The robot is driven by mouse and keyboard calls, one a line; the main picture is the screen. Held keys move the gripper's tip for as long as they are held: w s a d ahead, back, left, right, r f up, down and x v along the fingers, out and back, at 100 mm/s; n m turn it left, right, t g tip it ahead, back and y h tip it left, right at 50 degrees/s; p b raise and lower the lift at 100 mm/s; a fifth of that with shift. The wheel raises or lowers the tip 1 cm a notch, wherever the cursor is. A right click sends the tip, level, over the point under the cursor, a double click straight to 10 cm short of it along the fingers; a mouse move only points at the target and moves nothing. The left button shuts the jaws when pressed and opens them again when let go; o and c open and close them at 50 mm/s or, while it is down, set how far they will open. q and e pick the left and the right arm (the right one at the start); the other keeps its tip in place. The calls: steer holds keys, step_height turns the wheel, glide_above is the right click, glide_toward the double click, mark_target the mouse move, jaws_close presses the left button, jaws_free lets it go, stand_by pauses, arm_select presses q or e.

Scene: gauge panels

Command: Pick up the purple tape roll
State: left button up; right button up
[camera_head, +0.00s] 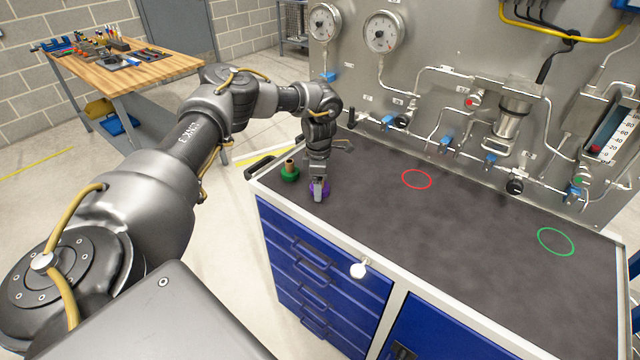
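The purple tape roll (325,187) lies on the dark top of the blue cabinet, near its left end. My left gripper (318,192) points straight down at the roll, and its fingers cover part of it. The purple shows on both sides of the fingers. I cannot tell whether the fingers are closed on the roll or only around or in front of it. My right gripper is not in view.
A green roll with a brown upright piece (289,172) stands just left of the purple roll. A red ring (416,179) and a green ring (555,241) mark the cabinet top (460,230), which is otherwise clear. The gauge panel (450,50) with pipes and valves rises behind.

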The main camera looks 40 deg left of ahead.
arm_select(q)
steer(key=shift+f, duration=0.25)
steer(key=c, duration=1.1)
steer(key=shift+o, duration=0.2)
